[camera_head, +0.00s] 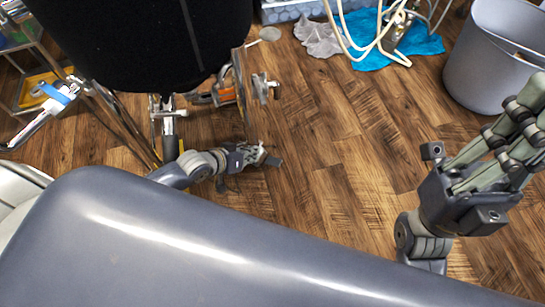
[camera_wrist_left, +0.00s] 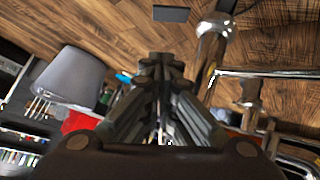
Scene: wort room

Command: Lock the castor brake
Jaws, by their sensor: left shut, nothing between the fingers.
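A large black vessel (camera_head: 140,40) stands on a metal frame at the upper left of the head view. Under its right side is a castor (camera_head: 225,93) with orange parts and a thin wheel seen nearly edge-on. A small metal piece (camera_head: 264,88) sticks out on its right; I cannot tell whether it is the brake lever or how it is set. My left gripper (camera_head: 262,157) is shut and empty, low over the floor, below and apart from the castor. Its closed fingertips (camera_wrist_left: 162,62) show in the left wrist view. My right gripper (camera_head: 530,115) is at the right, partly cut off by the frame edge.
A grey bin (camera_head: 492,55) stands at the upper right. A blue cloth (camera_head: 400,45), a grey cloth (camera_head: 318,37) and a pale hose (camera_head: 352,40) lie at the top. A metal bar (camera_wrist_left: 270,73) crosses right of the fingers in the wrist view. The middle floor is clear.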

